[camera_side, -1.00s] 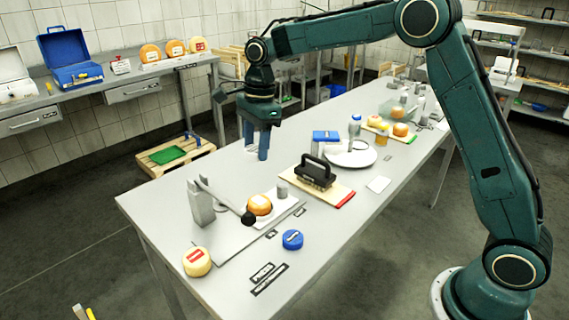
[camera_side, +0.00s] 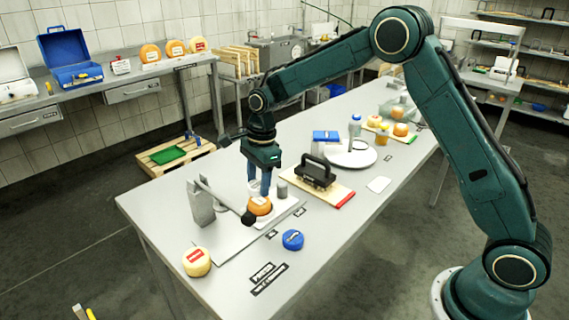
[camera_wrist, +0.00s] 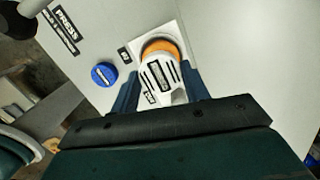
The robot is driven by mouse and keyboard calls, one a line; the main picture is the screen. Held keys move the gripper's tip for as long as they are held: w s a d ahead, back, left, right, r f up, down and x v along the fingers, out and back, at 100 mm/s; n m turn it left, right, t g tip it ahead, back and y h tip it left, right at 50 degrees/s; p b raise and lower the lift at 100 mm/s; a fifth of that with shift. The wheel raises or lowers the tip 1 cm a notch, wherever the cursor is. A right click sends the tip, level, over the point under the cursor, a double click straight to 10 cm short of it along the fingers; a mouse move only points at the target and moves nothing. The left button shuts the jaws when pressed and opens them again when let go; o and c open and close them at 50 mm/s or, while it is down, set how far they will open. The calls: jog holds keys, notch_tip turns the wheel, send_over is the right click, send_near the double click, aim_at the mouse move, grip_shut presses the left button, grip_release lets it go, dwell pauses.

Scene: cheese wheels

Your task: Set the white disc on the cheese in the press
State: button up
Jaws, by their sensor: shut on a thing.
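The white disc (camera_wrist: 158,74), with dark slots, is held between the blue fingers of my gripper (camera_wrist: 160,82) in the wrist view. In the side view my gripper (camera_side: 260,188) points down just behind and above the orange cheese (camera_side: 260,207), and its fingers largely hide the disc. The cheese sits on a pale plate at the press (camera_side: 201,206), which has a grey post and a lever with a black knob. In the wrist view the disc overlaps the cheese (camera_wrist: 160,45), whose far edge shows. I cannot tell whether they touch.
A blue round tub (camera_side: 292,240) and a yellow cheese with a red label (camera_side: 196,262) stand near the table's front. The black-handled brush (camera_side: 315,172) on a board lies to the right. The lever arm passes close left of my gripper.

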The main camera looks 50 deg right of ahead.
jog(key=shift+f, duration=1.25)
jog(key=shift+f, duration=0.15)
jog(key=o, duration=1)
jog(key=r, duration=0.3)
jog(key=d+r, duration=0.1)
jog(key=r, duration=0.7)
jog(key=shift+s+d, duration=0.1)
jog(key=shift+d, duration=0.05)
jog(key=shift+r, duration=0.65)
jog(key=shift+s, duration=0.1)
